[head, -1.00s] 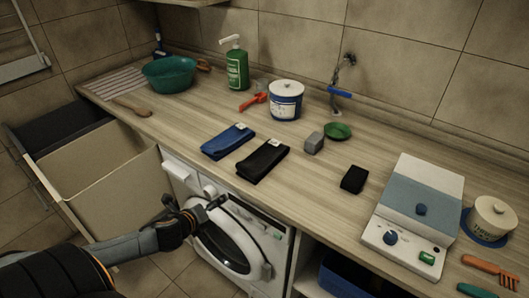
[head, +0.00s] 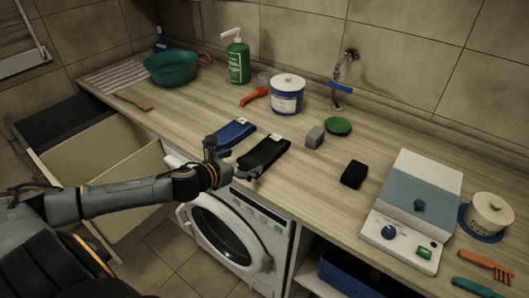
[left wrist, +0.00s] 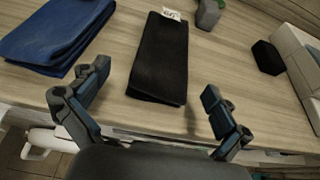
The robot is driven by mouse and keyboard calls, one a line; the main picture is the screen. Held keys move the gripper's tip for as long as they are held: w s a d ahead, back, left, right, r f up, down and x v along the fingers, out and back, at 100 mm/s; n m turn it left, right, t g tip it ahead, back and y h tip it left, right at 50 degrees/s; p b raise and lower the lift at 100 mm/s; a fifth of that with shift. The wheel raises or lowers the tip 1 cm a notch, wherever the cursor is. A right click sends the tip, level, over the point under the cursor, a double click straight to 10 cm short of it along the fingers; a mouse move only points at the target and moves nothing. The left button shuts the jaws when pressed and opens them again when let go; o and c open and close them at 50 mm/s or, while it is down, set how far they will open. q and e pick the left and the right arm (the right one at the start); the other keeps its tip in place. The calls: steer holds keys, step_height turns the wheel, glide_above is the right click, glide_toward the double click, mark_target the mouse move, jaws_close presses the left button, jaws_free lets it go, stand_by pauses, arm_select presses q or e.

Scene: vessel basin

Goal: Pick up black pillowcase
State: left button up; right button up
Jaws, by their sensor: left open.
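The black pillowcase (head: 265,153) lies folded flat on the counter near its front edge, with a small white label at its far end. In the left wrist view the black pillowcase (left wrist: 160,60) lies straight ahead, between the fingers' directions. My left gripper (head: 229,161) is open and empty at the counter's front edge, at the near end of the pillowcase. One finger partly covers that end in the head view. In the left wrist view my gripper (left wrist: 153,85) has its fingers spread wide. My right gripper is not in view.
A folded blue cloth (head: 233,132) lies just left of the pillowcase. A grey block (head: 315,137) and a small black item (head: 354,174) lie to the right. The washing machine (head: 226,232) stands under the counter.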

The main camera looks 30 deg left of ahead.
mark_target(253, 157)
arm_select(q)
steer(key=x, duration=0.3)
steer(key=shift+w+p, duration=0.2)
steer(key=shift+p, duration=0.1)
steer(key=shift+w+d+p, duration=0.2)
steer(key=shift+w+p, duration=0.15)
steer(key=shift+w, duration=0.2)
steer(key=p+x, duration=0.1)
steer(key=x, duration=0.2)
steer(key=shift+w+d+f, duration=0.1)
steer(key=shift+w+d, duration=0.05)
steer(key=shift+w, duration=0.05)
steer(key=shift+w+f, duration=0.3)
steer(key=shift+w, duration=0.1)
steer(key=c, duration=1.4)
steer(key=shift+o, duration=0.2)
steer(key=shift+r, duration=0.1)
